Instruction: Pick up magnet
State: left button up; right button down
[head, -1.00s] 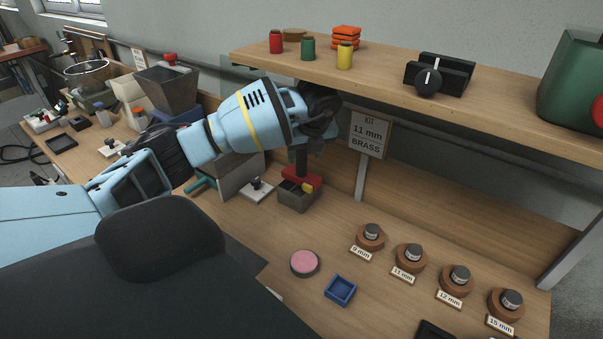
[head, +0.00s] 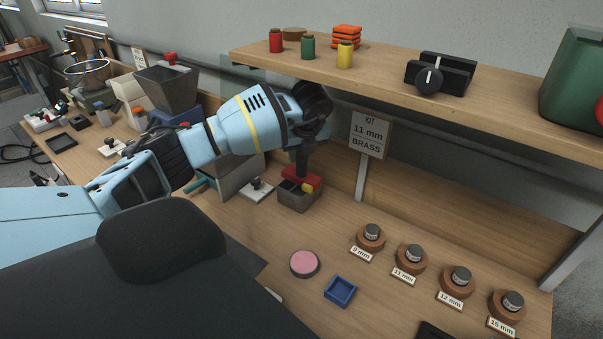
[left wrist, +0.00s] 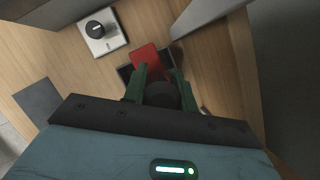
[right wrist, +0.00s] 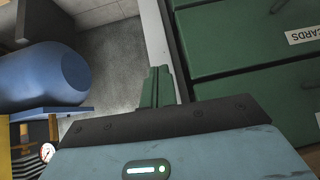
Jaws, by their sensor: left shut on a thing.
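The magnet (head: 312,178) has a red base under a dark upright handle. It is at the grey open bin (head: 299,203), its base overlapping the bin's mouth; I cannot tell whether it touches. My left gripper (head: 304,143) is shut on the handle from above. The left wrist view shows the green fingers (left wrist: 158,88) on either side of the dark round handle top, with the red base (left wrist: 145,56) beyond. A small yellow piece (head: 308,188) shows below the red base. My right gripper (right wrist: 157,88) looks shut and empty, away from the bench, near green drawers.
A shelf (head: 400,85) overhangs the bench above my left gripper. A kit sign (head: 368,135) reading "11 mm BRASS" stands right of the bin. A white plate with a black knob (head: 257,190) is left of it. A pink disc (head: 304,264) and blue tray (head: 341,291) lie in front.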

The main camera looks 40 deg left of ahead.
pick_arm(q)
grip_shut()
jog(key=shift+r, duration=0.25)
dwell(0.9)
jog(key=shift+w+r, duration=0.1)
jog(key=shift+r, duration=0.2)
jog(key=r, duration=0.2)
jog(key=shift+s+r, duration=0.3)
jog(key=shift+s, duration=0.05)
jog(key=s+d, duration=0.2)
jog(key=s, duration=1.5)
jog(key=shift+s+b, duration=0.15)
jog(key=shift+b, duration=0.15)
